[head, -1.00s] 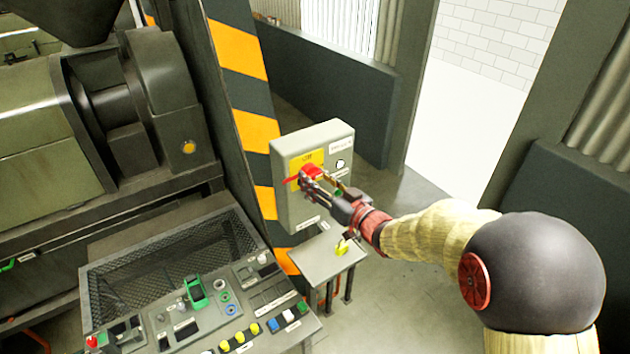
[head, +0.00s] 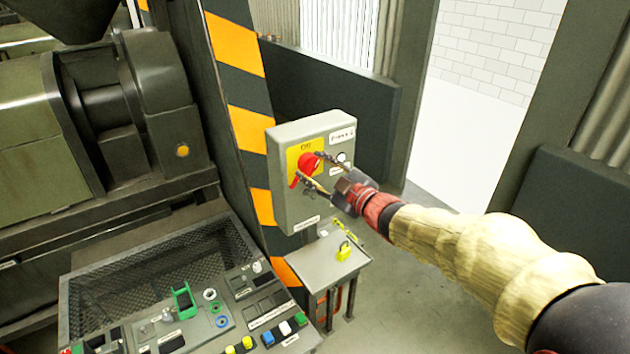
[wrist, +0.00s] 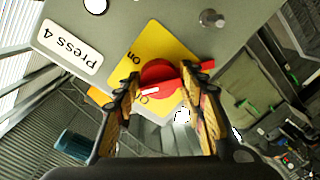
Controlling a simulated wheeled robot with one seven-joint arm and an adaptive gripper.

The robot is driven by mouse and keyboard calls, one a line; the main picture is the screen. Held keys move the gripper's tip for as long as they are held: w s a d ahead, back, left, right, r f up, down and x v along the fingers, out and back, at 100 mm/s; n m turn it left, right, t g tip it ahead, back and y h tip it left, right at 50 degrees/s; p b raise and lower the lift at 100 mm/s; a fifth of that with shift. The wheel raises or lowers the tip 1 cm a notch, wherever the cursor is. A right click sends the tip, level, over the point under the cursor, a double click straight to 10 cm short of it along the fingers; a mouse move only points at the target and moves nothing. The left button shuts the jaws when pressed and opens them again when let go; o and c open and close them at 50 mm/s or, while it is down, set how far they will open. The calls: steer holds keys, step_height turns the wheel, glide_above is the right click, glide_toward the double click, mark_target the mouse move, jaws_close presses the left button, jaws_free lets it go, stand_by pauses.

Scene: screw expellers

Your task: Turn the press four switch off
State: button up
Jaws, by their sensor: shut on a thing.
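The press four switch is a red rotary handle (head: 308,163) on a yellow plate (head: 293,156), on the front of a grey box (head: 286,205). A white label (wrist: 68,45) on this box reads "Press 4" in the wrist view. My gripper (head: 312,172) is at the handle, its fingers on either side of it and shut on it. In the wrist view the red handle (wrist: 160,78) lies between the fingertips, its bar slanting, with a white mark at one end. "On" shows on the plate; the other lettering is partly hidden by the handle and fingers.
A small grey stand (head: 318,262) with a yellow padlock (head: 344,251) is below the box. A control desk (head: 225,330) with buttons is at the lower left. A striped post (head: 247,130) stands behind the box. Open floor (head: 400,290) lies to the right.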

steer(key=n+b, duration=0.5)
steer(key=b, duration=0.1)
steer(key=shift+r+h, duration=0.15)
steer(key=shift+h, duration=0.15)
steer(key=shift+r+n+b, duration=0.2)
steer(key=shift+n+b, duration=0.55)
steer(key=shift+n, duration=0.15)
steer(key=shift+r, duration=0.1)
steer(key=o, duration=1.1)
steer(key=shift+f, duration=0.2)
steer(key=f+v, duration=0.1)
steer(key=v, duration=1)
steer(key=shift+s+d+r, duration=0.2)
steer(key=shift+s+r, duration=0.25)
